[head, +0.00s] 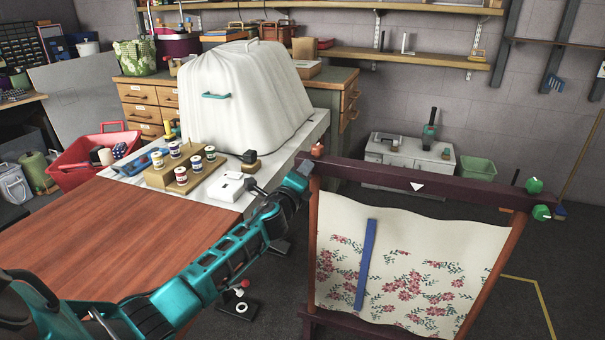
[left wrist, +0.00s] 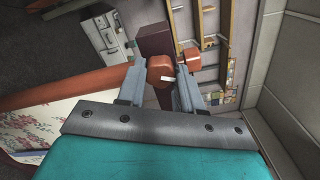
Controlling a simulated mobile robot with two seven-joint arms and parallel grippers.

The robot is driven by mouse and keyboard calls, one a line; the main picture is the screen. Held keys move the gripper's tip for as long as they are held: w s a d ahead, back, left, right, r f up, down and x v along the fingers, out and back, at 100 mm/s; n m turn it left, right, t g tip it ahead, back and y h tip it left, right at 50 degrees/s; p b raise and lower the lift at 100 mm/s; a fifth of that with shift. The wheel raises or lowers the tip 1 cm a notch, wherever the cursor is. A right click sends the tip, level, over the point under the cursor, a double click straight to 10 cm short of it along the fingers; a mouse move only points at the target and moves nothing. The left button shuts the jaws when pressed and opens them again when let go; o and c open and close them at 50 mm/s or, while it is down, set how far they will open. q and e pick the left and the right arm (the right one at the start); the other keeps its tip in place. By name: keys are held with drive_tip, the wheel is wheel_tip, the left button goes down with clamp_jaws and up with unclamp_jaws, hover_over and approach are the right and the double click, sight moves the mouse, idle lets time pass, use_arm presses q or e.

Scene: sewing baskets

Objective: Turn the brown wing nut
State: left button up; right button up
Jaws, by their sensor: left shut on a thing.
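The scroll frame has a dark purple-brown top bar (head: 430,183) and holds floral cloth. In the head view, my left gripper (head: 303,172) is at the bar's left end, and one brown wing nut (head: 317,150) shows just above it. In the left wrist view, my left gripper (left wrist: 163,75) is shut on a brown wing nut (left wrist: 159,67) with a pale mark on its edge. A second brown nut (left wrist: 190,56) shows beyond, by the right finger. The head view hides the held nut behind the gripper. My right gripper is not in view.
Two green wing nuts (head: 541,212) sit at the bar's right end. A blue strip (head: 365,265) lies against the cloth (head: 410,255). A wooden table (head: 110,245) stands at left, with a spool stand (head: 160,178) and a covered machine (head: 245,95) behind.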

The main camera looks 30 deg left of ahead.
use_arm(q)
drive_tip(key=m+p, duration=0.3)
drive_tip(key=m, duration=1)
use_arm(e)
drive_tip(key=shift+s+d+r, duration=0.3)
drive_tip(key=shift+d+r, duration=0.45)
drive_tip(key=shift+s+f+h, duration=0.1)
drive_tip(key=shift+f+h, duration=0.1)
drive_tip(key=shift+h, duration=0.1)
use_arm(q)
drive_tip(key=o, duration=1)
drive_tip(key=shift+o, duration=0.2)
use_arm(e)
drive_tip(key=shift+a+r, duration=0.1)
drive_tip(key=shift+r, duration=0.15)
